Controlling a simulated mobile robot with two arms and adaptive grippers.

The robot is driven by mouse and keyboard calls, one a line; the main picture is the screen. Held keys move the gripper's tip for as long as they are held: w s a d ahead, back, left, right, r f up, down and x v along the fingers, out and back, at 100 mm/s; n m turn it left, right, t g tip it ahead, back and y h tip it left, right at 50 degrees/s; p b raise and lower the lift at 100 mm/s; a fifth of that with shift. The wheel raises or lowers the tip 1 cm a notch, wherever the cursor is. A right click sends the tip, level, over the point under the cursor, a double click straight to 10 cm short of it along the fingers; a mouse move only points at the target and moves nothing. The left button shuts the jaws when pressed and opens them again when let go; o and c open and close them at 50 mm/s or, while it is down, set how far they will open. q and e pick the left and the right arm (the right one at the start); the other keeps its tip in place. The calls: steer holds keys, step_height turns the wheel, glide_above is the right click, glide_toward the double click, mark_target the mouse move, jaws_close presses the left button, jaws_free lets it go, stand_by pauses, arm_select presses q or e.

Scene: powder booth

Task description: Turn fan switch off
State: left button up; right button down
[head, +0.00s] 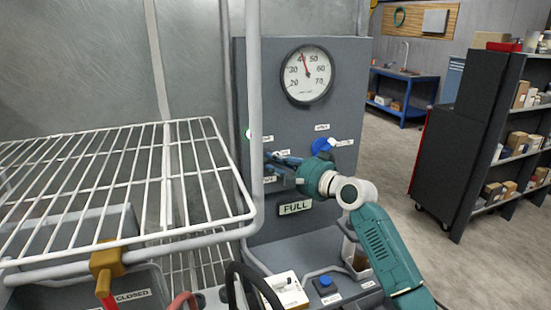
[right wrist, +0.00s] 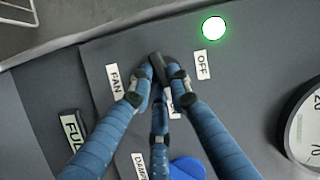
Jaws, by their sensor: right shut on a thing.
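The fan switch (right wrist: 157,63) is a small black handle on the grey control panel (head: 277,80). In the right wrist view it stands between a FAN label (right wrist: 115,78), an OFF label (right wrist: 202,63) and a third, mostly covered label. My right gripper (right wrist: 161,82) is shut on the switch with its blue fingers around it. In the head view this gripper (head: 284,160) reaches the panel from the right and hides the switch. I cannot tell which setting the handle points to. A green lamp (right wrist: 214,28) near the OFF label is lit. My left gripper is out of view.
A round gauge (head: 308,75) is above the switch. A blue knob (head: 321,146) is close to my right gripper, and a FULL plate (head: 295,208) is below it. A white wire rack (head: 120,180) and its post (head: 254,100) stand at the left.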

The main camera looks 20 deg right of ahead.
steer(key=shift+a+r+n+g+h+p, duration=0.15)
steer(key=shift+n+g+h+p, duration=0.2)
steer(key=shift+n+h+p, duration=1.25)
steer(key=shift+a+r+n+g+h+p, duration=0.15)
steer(key=shift+n+g+h+p, duration=0.35)
steer(key=shift+n+p, duration=2.05)
steer(key=shift+r+n+g+h+p, duration=0.25)
steer(key=shift+n+h+p, duration=1.05)
steer(key=shift+p, duration=1.55)
steer(key=shift+f, duration=0.1)
steer(key=c, duration=1.6)
jaws_free()
steer(key=shift+c, duration=0.2)
steer(key=v, duration=1.2)
